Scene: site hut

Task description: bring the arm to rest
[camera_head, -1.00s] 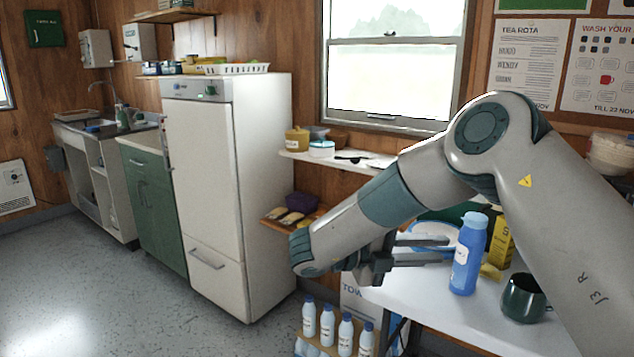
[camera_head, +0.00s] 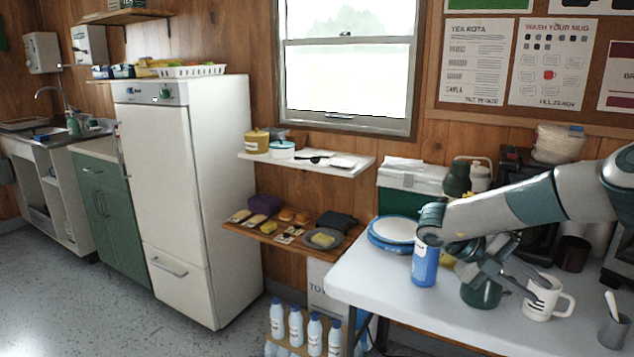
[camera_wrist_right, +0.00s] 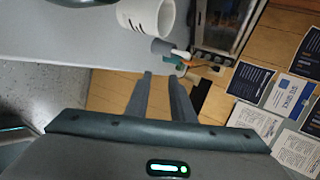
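My right arm comes in from the right edge of the head view and reaches over the white table (camera_head: 370,287). Its gripper (camera_head: 541,289) is above the table, in front of the dark green mug (camera_head: 481,293) and beside the striped white mug (camera_head: 549,298) in the picture. The right wrist view shows the gripper's two fingers (camera_wrist_right: 160,75) apart with nothing between them. The white mug (camera_wrist_right: 150,14) shows beyond the fingertips there. A blue bottle (camera_head: 425,266) stands upright left of the gripper, partly covered by my arm. My left gripper is not in view.
A grey cup holding a brush (camera_head: 613,331) stands at the table's right. Blue-rimmed plates (camera_head: 392,232), a green-and-white cool box (camera_head: 412,178) and dark appliances line the back. A white fridge (camera_head: 190,200) stands left. The table's front-left part is clear.

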